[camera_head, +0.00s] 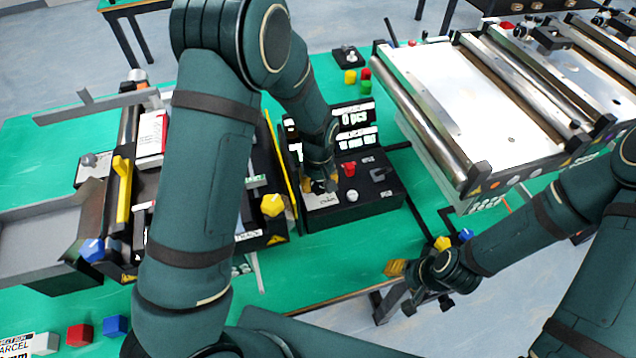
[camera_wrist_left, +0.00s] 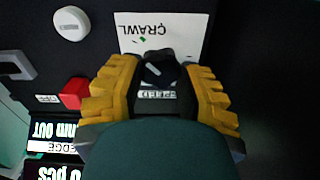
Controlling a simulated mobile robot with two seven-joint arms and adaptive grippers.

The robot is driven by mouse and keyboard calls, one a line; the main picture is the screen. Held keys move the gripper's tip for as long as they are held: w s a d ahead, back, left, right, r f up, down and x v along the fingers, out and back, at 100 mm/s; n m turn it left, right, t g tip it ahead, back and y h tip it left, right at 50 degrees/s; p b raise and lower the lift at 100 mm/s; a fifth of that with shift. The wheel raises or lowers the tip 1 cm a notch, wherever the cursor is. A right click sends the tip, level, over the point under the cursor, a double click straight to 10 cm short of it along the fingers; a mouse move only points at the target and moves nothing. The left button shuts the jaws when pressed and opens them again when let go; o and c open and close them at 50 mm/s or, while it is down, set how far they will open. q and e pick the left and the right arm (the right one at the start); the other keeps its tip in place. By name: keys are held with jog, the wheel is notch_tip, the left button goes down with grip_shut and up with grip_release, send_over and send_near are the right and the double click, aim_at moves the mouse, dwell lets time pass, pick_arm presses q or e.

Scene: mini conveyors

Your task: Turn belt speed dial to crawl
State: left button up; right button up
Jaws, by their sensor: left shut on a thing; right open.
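The black belt speed dial (camera_wrist_left: 160,68) sits between my left gripper's yellow fingers in the left wrist view. A label reading SPEED is just below it, and a white card (camera_wrist_left: 165,35) reading CRAWL, upside down, is just above. I cannot tell exactly where its light mark points. My left gripper (camera_wrist_left: 160,82) is shut on the dial; in the head view it reaches down to the left part of the black control box (camera_head: 372,207), and the dial is mostly hidden there. My right gripper (camera_head: 402,285) is open and empty beyond the table's front edge.
The box also carries a red button (camera_head: 349,169), a white knob (camera_head: 351,196), a grey handle (camera_head: 380,174) and lit displays (camera_head: 355,115). A conveyor with a yellow knob (camera_head: 271,205) stands left, partly behind my left arm. A larger conveyor (camera_head: 470,110) stands right.

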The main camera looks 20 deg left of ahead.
aim_at(319, 185)
dwell(0.4)
pick_arm(q)
jog(key=o, duration=1.2)
jog(key=shift+r, duration=0.1)
notch_tip(319, 185, up, 12)
jog(key=shift+f, duration=0.1)
jog(key=shift+s+d+f, duration=0.1)
